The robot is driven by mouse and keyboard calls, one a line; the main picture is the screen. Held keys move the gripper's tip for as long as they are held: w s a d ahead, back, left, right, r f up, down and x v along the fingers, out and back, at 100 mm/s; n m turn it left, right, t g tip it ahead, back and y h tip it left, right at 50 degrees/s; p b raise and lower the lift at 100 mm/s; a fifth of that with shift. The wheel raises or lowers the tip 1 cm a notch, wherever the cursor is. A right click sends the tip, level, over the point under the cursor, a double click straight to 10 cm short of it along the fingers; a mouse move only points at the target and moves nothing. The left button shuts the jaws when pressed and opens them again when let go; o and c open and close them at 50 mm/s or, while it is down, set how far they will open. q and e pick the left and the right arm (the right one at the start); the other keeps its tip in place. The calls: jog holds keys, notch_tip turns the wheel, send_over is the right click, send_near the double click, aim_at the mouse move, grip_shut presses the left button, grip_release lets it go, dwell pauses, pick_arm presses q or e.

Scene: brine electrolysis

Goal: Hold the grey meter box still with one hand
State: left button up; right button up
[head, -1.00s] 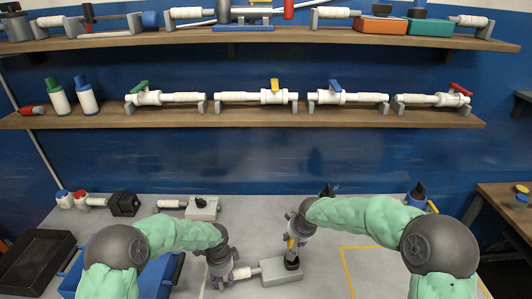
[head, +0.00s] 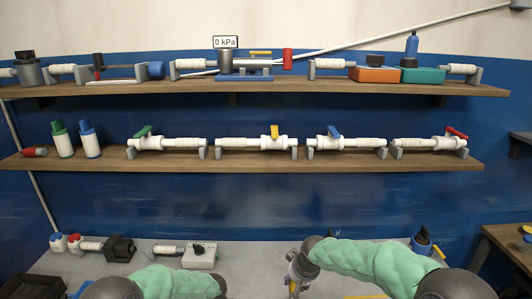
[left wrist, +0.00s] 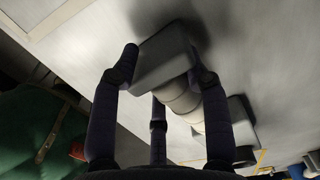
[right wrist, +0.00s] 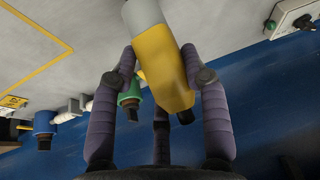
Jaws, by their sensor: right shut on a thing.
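My right gripper (right wrist: 157,55) is shut on a yellow tool (right wrist: 163,70) with a pale grey end and a dark tip. In the head view this gripper (head: 296,278) is at the bottom edge. In the left wrist view, my left gripper (left wrist: 164,66) is open, its fingers spread around a grey block (left wrist: 158,58); I cannot tell if they touch it. A pale ribbed cylinder joins this block to a second grey block (left wrist: 238,128), partly behind a finger. I cannot tell which block is the meter box. The left gripper's fingers are below the head view.
A pale box with a black knob (head: 200,255) and a dark block (head: 120,248) stand at the table's back left. Two wall shelves (head: 240,160) hold several valves and bottles. A bench (head: 505,245) is at the right.

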pick_arm(q)
jog(key=shift+o, duration=1.1)
jog(key=shift+f, duration=0.1)
jog(key=shift+r, duration=0.2)
jog(key=shift+w+r, duration=0.1)
jog(key=shift+r, duration=0.2)
notch_tip(320, 180, up, 11)
